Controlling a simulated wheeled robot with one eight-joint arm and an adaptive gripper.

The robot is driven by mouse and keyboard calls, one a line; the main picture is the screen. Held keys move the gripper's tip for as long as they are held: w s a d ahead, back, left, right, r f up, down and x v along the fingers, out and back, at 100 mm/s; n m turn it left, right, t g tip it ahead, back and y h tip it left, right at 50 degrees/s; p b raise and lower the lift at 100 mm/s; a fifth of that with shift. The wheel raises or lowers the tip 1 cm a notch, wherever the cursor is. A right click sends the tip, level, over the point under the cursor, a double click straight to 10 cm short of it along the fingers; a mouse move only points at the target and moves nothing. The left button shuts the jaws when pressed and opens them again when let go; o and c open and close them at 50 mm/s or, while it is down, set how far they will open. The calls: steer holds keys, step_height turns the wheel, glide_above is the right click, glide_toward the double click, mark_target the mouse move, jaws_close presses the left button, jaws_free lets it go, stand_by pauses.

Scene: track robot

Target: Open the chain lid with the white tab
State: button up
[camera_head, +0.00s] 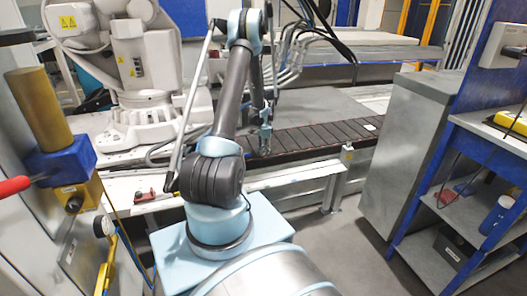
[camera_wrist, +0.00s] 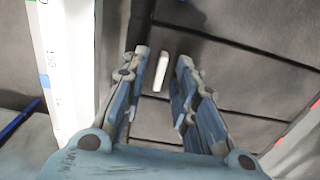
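The dark grey chain (camera_head: 318,136) runs left to right in the head view, its top made of several flat lids side by side. In the wrist view the lids (camera_wrist: 235,85) fill the background with thin dark seams between them. A small white tab (camera_wrist: 161,73) stands out on one lid, beyond and between my fingertips. My gripper (camera_wrist: 162,60) is open, with one finger on each side of the tab in the picture; I see no clear contact. In the head view my gripper (camera_head: 265,146) points down over the chain and hides the lid under it.
A pale rail (camera_wrist: 68,70) runs along the left of the wrist view. A white robot arm (camera_head: 145,75) stands at the left behind the chain, and cables hang above it. A grey cabinet (camera_head: 408,150) and blue shelf (camera_head: 440,220) stand at the right.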

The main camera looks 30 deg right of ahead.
jaws_close()
steer(key=shift+r, duration=0.15)
